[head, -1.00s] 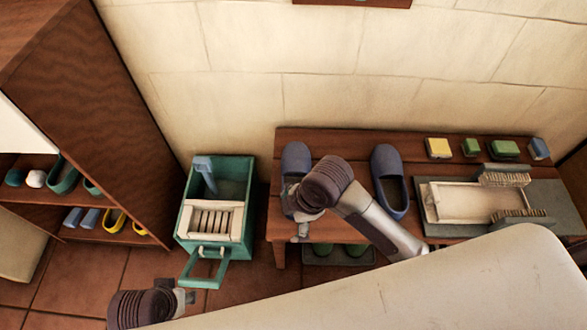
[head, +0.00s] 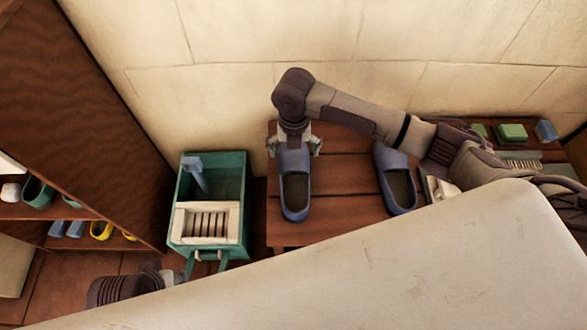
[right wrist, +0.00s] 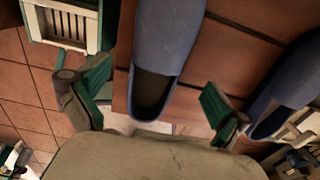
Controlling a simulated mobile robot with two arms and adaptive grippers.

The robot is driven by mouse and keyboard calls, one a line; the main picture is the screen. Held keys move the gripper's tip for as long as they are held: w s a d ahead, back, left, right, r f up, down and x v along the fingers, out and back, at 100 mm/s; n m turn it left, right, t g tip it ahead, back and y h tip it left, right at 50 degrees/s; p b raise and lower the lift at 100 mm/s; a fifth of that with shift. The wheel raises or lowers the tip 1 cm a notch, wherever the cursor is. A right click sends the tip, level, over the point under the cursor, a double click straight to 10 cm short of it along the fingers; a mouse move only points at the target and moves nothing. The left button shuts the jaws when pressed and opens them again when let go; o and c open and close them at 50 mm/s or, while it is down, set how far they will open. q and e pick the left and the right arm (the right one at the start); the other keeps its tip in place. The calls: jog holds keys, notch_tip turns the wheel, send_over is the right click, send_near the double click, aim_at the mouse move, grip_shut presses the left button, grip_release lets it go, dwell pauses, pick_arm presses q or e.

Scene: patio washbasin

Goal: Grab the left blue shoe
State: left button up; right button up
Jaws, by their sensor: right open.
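The left blue shoe (head: 294,160) lies on the wooden bench with its dark opening toward the front. My right gripper (head: 294,148) is open at the shoe's back end in the head view, one finger on each side. In the right wrist view the same shoe (right wrist: 168,45) shows between the spread green-padded fingers of the gripper (right wrist: 152,100); I cannot tell whether they touch it. A second blue shoe (head: 390,163) lies to the right on the bench. My left gripper (head: 178,277) is low at the left, partly hidden, its jaws unclear.
The wooden bench (head: 340,215) has bare boards between the shoes. A teal box (head: 236,168) with a slatted white insert stands left of it. A shelf (head: 90,212) with footwear is at far left. Green blocks (head: 511,132) and a blue block (head: 546,130) sit at the right.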

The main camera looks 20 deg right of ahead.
aim_at(294, 162)
notch_tip(294, 162, down, 3)
jog(key=shift+r, duration=0.1)
jog(key=f+b, duration=0.1)
jog(key=f, duration=0.2)
jog(key=f+b, duration=0.1)
jog(key=f, duration=0.1)
jog(key=shift+w+b, duration=0.3)
jog(key=shift+w, duration=0.05)
jog(key=shift+d+f, duration=0.1)
jog(key=shift+f, duration=0.05)
pick_arm(q)
jog(key=shift+w+d+r+t, duration=0.1)
jog(key=shift+w+r+t, duration=0.2)
jog(key=shift+t, duration=0.1)
pick_arm(e)
jog(key=c, duration=1.1)
